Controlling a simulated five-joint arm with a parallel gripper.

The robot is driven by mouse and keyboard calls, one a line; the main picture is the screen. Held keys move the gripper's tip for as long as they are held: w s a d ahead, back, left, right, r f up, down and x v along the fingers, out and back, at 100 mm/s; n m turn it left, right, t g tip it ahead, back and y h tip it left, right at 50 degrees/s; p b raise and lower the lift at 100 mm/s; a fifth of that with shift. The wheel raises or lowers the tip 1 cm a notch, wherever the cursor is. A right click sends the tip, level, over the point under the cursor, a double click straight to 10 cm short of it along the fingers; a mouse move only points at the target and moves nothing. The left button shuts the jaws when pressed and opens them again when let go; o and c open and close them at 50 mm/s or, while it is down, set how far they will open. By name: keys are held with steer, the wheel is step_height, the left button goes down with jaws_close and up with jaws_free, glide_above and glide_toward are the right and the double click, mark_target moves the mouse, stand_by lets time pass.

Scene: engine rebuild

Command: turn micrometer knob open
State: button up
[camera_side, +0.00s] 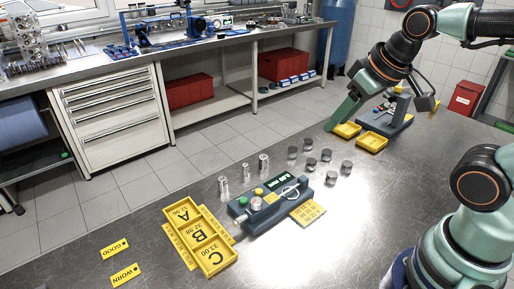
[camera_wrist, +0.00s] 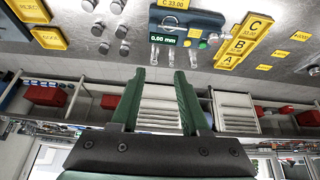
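My gripper (camera_side: 334,124) is high at the back right in the side view, well away from the stand. In the wrist view my gripper (camera_wrist: 158,76) has two green fingers apart with nothing between them.
A yellow A-B-C tray (camera_side: 221,254) lies left of the stand. Silver pins (camera_side: 246,171) and several dark cylinders (camera_side: 326,155) stand behind it. Yellow bins (camera_side: 372,142) and another grey fixture (camera_side: 397,122) are near my arm. GOOD and WORN labels (camera_side: 126,275) lie front left.

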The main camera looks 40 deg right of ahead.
steer(key=shift+o, duration=0.7)
steer(key=w+a+f+n+g, duration=0.1)
steer(key=w+a+n+g, duration=0.1)
steer(key=w+a+n, duration=0.3)
steer(key=a+n, duration=0.1)
steer(key=n, duration=0.3)
steer(key=shift+a+f+g+y, duration=0.15)
steer(key=shift+f+g+y, duration=0.15)
steer(key=shift+g, duration=0.1)
steer(key=n+g, duration=0.3)
steer(key=n, duration=0.7)
glide_above(256, 201)
step_height(256, 201, down, 6)
step_height(256, 201, down, 12)
steer(key=shift+r, duration=0.25)
jaws_close()
